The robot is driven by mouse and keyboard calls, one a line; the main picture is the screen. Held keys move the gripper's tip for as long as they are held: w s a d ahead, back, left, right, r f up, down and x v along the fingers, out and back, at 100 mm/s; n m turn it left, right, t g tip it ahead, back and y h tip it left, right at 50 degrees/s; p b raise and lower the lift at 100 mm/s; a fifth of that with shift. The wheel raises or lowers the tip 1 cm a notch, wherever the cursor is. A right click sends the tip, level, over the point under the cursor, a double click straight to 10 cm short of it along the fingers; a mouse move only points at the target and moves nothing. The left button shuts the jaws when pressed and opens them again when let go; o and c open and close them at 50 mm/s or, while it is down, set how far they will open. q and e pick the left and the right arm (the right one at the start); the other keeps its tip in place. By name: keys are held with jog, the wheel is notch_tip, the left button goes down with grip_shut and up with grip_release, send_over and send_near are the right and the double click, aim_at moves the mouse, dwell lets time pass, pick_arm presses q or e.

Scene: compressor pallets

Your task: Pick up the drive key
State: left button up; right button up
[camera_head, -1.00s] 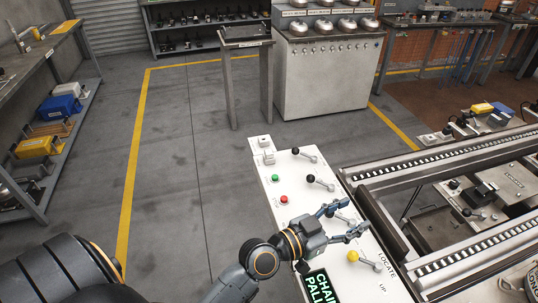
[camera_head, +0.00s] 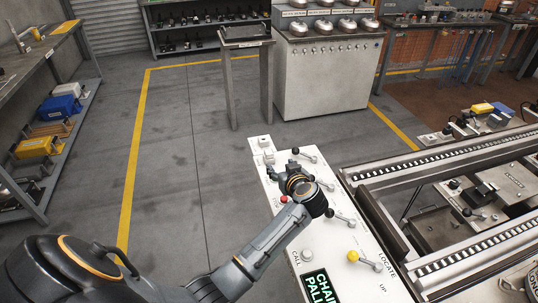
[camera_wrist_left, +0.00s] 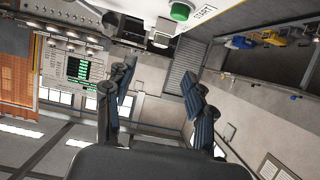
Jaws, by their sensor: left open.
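I cannot make out the drive key clearly. A small pale fitting (camera_head: 264,143) stands at the far end of the white control panel (camera_head: 340,285), with a grey piece just nearer. In the left wrist view, a small black-and-white fitting (camera_wrist_left: 161,36) sits by the panel edge, beyond my fingers; I cannot tell whether it holds the key. My left gripper (camera_wrist_left: 157,92) is open and empty, its blue-grey fingers wide apart. In the head view the left gripper (camera_head: 271,171) is over the far left part of the panel, partly hidden by its own wrist. My right gripper is not in view.
Black-knobbed levers (camera_head: 301,155) and a yellow-knobbed lever (camera_head: 358,257) stand on the panel. A green START button (camera_wrist_left: 181,11) shows in the wrist view. A conveyor rail (camera_head: 440,165) borders the panel on the right. The floor on the left is clear.

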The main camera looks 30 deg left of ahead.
aim_at(270, 154)
pick_arm(q)
jog(key=b+x, duration=0.1)
jog(key=x, duration=1.1)
jog(key=shift+r, duration=0.15)
jog(key=shift+c, duration=0.4)
grip_shut()
